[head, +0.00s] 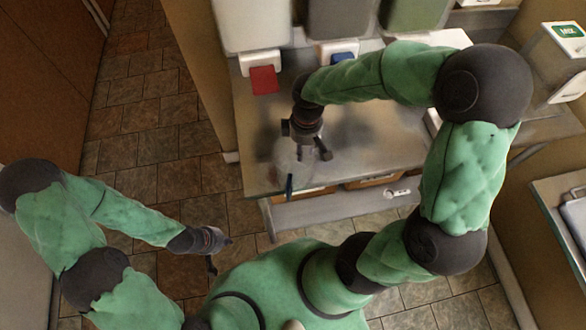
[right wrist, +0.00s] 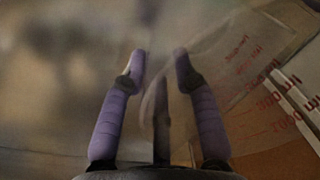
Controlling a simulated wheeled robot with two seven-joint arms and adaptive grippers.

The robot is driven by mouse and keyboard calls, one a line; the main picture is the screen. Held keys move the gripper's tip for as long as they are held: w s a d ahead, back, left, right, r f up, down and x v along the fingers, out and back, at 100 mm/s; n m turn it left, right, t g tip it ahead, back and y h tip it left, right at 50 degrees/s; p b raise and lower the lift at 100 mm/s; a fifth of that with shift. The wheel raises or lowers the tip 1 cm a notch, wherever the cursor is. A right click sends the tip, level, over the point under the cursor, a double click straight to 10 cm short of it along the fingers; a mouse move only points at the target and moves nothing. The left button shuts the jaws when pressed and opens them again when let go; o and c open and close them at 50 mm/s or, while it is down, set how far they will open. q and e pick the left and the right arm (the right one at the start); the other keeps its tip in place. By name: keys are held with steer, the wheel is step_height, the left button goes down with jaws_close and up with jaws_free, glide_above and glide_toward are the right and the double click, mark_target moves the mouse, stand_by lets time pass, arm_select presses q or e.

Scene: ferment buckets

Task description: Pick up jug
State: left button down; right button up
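The jug (head: 289,153) is clear and hard to make out, near the front edge of the counter in the head view. In the right wrist view the clear jug (right wrist: 262,92) fills the right side, with red volume markings on its wall. My right gripper (head: 305,172) is over the counter at the jug. In the right wrist view its two purple fingers (right wrist: 159,62) are apart, with a dark upright bar between them. I cannot tell whether the fingers touch the jug. My left gripper (head: 220,251) hangs low over the tiled floor, away from the counter; its finger opening is unclear.
Several buckets, one white (head: 250,22), one grey (head: 338,18) and one green (head: 412,14), line the back of the counter (head: 262,180). A red block (head: 264,80) lies before the white one. A box marked MIX (head: 566,40) stands at the right.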

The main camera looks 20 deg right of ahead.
steer(key=shift+c, duration=0.3)
jaws_close()
steer(key=shift+r, duration=0.2)
steer(key=shift+r, duration=0.65)
steer(key=s+a+r+p, duration=0.4)
steer(key=s+a+r, duration=0.4)
steer(key=a+r, duration=0.3)
steer(key=shift+a+r, duration=0.2)
steer(key=shift+a, duration=0.15)
